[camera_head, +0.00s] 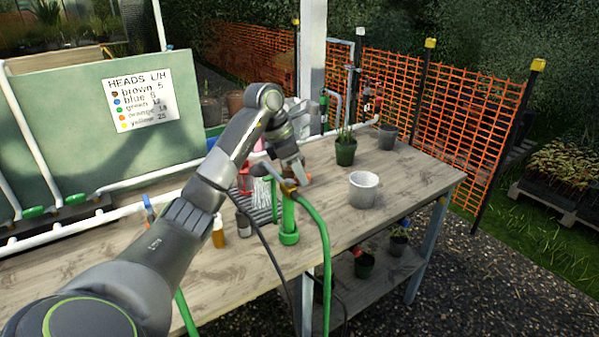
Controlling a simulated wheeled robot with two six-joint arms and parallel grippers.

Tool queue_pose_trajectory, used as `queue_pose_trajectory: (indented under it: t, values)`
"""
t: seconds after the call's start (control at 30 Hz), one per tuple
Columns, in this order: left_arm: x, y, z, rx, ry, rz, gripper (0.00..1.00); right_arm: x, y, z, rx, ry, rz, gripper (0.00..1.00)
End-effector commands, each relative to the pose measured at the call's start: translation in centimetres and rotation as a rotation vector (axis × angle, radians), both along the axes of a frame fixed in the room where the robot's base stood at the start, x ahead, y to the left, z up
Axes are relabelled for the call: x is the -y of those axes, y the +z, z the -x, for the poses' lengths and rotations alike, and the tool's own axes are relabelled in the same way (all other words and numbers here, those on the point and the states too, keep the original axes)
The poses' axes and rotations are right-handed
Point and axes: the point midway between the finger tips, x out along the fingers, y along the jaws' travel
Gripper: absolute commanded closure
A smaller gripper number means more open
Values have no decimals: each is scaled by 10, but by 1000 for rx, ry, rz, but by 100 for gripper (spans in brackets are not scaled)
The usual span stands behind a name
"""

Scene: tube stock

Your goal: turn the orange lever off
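A green standpipe (289,217) stands on the wooden bench with a green hose curving down from its top. A small orange part, which looks like the orange lever (305,181), shows at its top, mostly covered by my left gripper. My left gripper (296,172) is right over the top of the standpipe, pointing down. I cannot tell whether its fingers touch the lever or how far apart they are. The lever's angle is hidden too. My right gripper is not in view.
A green hose (326,250) hangs over the front edge. A blue lever (148,207) shows at left, beside my arm.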

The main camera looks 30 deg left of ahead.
Motion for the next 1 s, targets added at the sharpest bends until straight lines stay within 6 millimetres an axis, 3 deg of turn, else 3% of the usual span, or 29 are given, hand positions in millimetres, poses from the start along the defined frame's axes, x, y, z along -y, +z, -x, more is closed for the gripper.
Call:
queue_pose_trajectory:
  t: [0.37, 0.67, 1.0]
  values:
    - [1, -5, -1, 1, 0, -1, 63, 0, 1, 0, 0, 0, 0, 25]
    - [1, -5, -1, 1, 0, -1, 100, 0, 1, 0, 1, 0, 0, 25]
    - [2, -6, 0, -1, -38, 0, 100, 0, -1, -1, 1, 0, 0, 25]
